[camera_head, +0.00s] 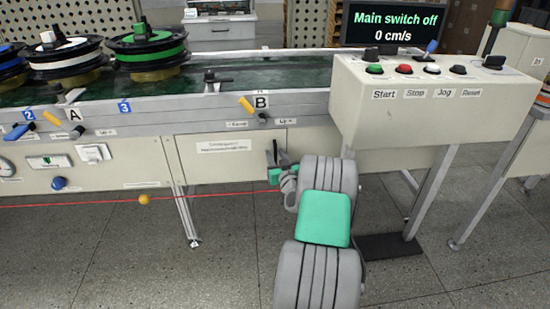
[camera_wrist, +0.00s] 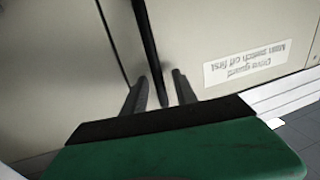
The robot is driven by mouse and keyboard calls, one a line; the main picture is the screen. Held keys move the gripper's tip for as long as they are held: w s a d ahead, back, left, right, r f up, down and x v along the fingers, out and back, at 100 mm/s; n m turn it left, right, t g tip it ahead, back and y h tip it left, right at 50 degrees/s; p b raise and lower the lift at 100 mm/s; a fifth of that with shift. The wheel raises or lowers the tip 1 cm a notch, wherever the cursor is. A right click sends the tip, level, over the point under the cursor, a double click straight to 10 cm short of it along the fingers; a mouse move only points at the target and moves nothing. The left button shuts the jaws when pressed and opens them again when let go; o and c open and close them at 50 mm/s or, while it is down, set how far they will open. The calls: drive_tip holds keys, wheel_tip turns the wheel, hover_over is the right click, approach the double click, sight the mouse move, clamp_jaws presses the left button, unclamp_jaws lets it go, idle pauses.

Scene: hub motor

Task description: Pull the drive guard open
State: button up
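The drive guard (camera_head: 190,160) is a cream panel low on the front of the machine, flush with its surroundings. Its label also shows, upside down, in the wrist view (camera_wrist: 258,60). A dark upright handle bar (camera_wrist: 150,45) stands near its right edge in the head view (camera_head: 275,150). My gripper (camera_wrist: 160,88) is at the handle. Its two dark fingers are apart, one on each side of the bar, with a visible gap to the right finger. In the head view my arm partly hides the gripper (camera_head: 279,165).
The display (camera_head: 394,24) reads "Main switch off" and 0 cm/s. A control box (camera_head: 430,105) on legs stands at the right, close to my arm. A red cord (camera_head: 90,203) with a yellow ball runs in front of the machine. The floor before the guard is clear.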

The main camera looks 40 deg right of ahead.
drive_tip(key=shift+w, duration=0.2)
clamp_jaws()
idle(1.3)
